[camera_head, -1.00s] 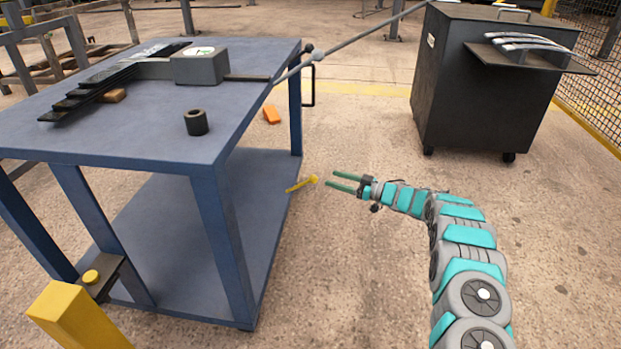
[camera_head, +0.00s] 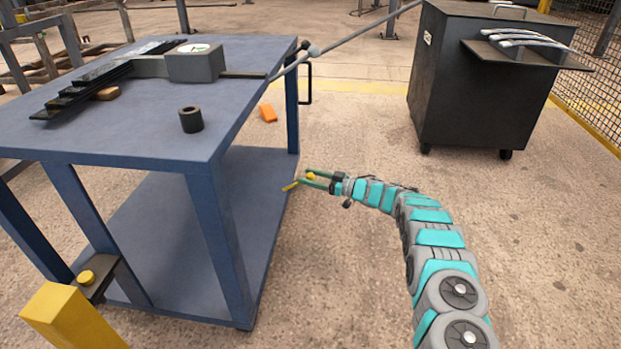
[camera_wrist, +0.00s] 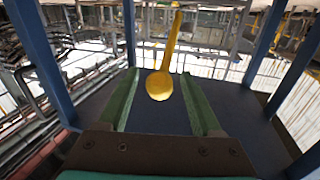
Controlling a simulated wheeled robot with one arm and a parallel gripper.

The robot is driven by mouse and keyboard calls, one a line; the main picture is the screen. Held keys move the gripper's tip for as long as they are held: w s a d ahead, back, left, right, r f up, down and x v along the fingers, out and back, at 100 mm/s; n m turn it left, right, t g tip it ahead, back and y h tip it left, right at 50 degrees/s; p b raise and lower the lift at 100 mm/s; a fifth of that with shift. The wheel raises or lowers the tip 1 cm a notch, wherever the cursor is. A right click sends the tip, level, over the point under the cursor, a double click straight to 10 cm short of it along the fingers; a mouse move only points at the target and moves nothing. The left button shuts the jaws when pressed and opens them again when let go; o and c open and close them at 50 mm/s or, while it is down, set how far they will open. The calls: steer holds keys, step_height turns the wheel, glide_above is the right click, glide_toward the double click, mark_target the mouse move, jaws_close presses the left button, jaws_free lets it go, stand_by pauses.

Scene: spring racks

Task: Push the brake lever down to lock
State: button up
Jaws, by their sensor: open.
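The yellow brake lever (camera_head: 290,186) sticks out at the right side of the blue cart, near its lower shelf. It has a round knob (camera_head: 311,176) at its end. My gripper (camera_head: 304,176) is open at the lever, its green fingers pointing left toward the cart. In the wrist view the knob (camera_wrist: 159,86) lies between the two open fingers, with a gap on each side, and the lever's shaft (camera_wrist: 173,38) runs up and away. Whether a finger touches the lever is not clear.
The blue cart (camera_head: 110,135) carries a dark stepped part, a grey block (camera_head: 194,63) and a dark ring (camera_head: 191,119). An orange piece (camera_head: 268,113) lies on the floor. A dark cabinet (camera_head: 455,95) stands back right. Floor between cart and cabinet is mostly clear.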

jaws_close()
stand_by(0.4)
stand_by(0.9)
